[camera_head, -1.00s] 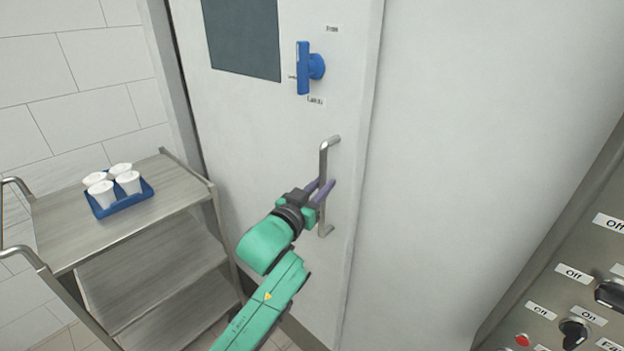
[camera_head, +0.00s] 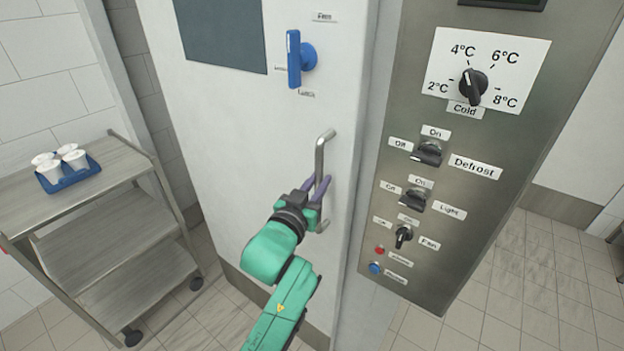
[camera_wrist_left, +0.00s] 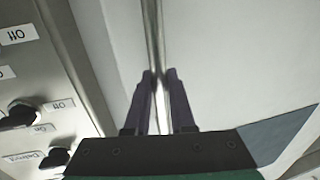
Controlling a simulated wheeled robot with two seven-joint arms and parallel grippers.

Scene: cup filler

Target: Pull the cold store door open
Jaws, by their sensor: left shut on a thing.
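The cold store door (camera_head: 230,150) is white, with a dark window and a metal bar handle (camera_head: 320,155) near its right edge. My left gripper (camera_head: 318,184) is shut on the lower part of this bar. In the left wrist view the two dark fingers (camera_wrist_left: 161,76) lie on either side of the bar (camera_wrist_left: 152,30). A blue latch lever (camera_head: 294,60) stands upright on the door above the handle, with small labels around it. I cannot tell from these views whether the door is ajar. My right gripper is not in view.
A grey control panel (camera_head: 440,230) with knobs and switches stands right of the door. A metal cart (camera_head: 100,190) stands at the left, with a blue tray (camera_head: 66,180) of several white cups on top. Tiled floor (camera_head: 490,290) shows clear at the lower right.

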